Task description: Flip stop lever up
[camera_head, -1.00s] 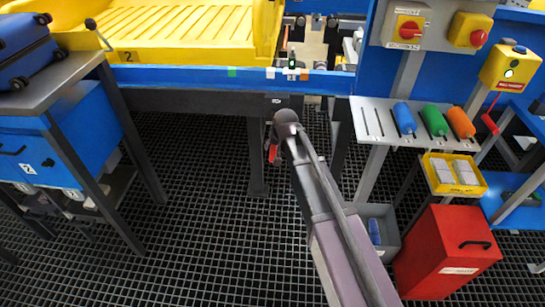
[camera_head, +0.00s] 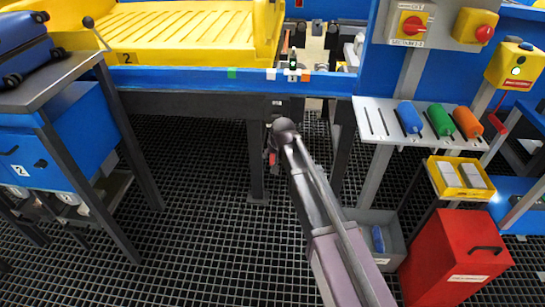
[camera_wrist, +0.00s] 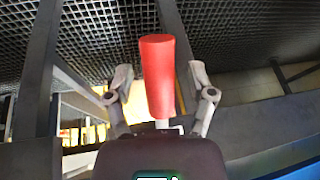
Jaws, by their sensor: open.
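A red cylindrical handle (camera_wrist: 158,75) stands in the middle of the wrist view, on a short pale stem. I take it to be the stop lever. My gripper (camera_wrist: 160,76) is open, with one finger on each side of the handle and a visible gap on both sides. Whether the handle is at the depth of the fingertips I cannot tell. In the head view, a small red part (camera_head: 272,158) shows beside my wrist, below the conveyor's dark beam. My own arm hides most of that spot, and my fingers are not clear there.
A yellow tray (camera_head: 122,58) sits on the blue-edged conveyor (camera_head: 200,78). A grey table (camera_head: 60,82) stands left. At right are a slotted shelf (camera_head: 380,140) with coloured handles, a red box (camera_head: 455,255) and a grey bin (camera_head: 390,262). Dark grating floor is open at left centre.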

